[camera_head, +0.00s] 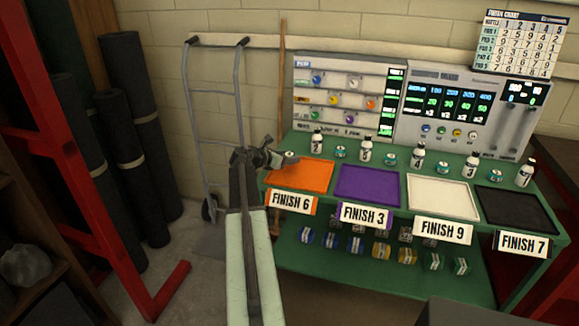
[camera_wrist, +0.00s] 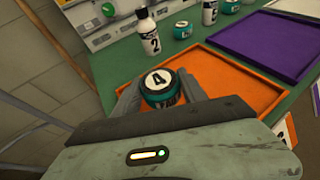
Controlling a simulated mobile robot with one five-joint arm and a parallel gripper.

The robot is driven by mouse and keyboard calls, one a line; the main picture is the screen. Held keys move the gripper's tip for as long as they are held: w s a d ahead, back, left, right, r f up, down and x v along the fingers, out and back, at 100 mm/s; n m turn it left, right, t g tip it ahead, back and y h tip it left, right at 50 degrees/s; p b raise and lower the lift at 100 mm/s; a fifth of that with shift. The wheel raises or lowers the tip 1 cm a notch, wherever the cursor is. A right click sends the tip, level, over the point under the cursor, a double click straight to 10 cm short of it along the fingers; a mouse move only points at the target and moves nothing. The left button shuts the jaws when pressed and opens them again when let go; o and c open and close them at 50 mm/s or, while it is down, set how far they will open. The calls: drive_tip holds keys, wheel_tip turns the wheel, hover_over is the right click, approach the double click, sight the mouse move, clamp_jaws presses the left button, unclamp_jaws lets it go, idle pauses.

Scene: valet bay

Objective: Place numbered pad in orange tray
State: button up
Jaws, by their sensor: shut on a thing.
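My gripper (camera_head: 276,160) is shut on a round teal pad with a white top marked 4 (camera_wrist: 161,84), held upright between the two fingers in the wrist view (camera_wrist: 160,95). The orange tray (camera_head: 300,176) is flat with a raised rim, at the left end of the green bench, with a FINISH 6 sign on its front. It also shows in the wrist view (camera_wrist: 235,78), behind and to the right of the pad. My gripper is at the tray's left back side. The pad appears over the tray's near part; its height above it is hard to tell.
The purple tray (camera_head: 368,184), white tray (camera_head: 442,196) and black tray (camera_head: 515,210) stand to the right. Behind them is a row of bottles, including one marked 2 (camera_wrist: 149,32), and teal pads (camera_head: 390,159). A hand truck (camera_head: 215,110) stands left of the bench.

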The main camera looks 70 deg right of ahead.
sight(289, 170)
drive_tip(key=shift+f+b, duration=1.95)
drive_tip(key=shift+b, duration=0.05)
drive_tip(key=shift+r, duration=0.25)
drive_tip(key=shift+f, duration=0.1)
drive_tip(key=o, duration=0.9)
drive_tip(key=shift+f, duration=0.15)
drive_tip(key=o, duration=0.4)
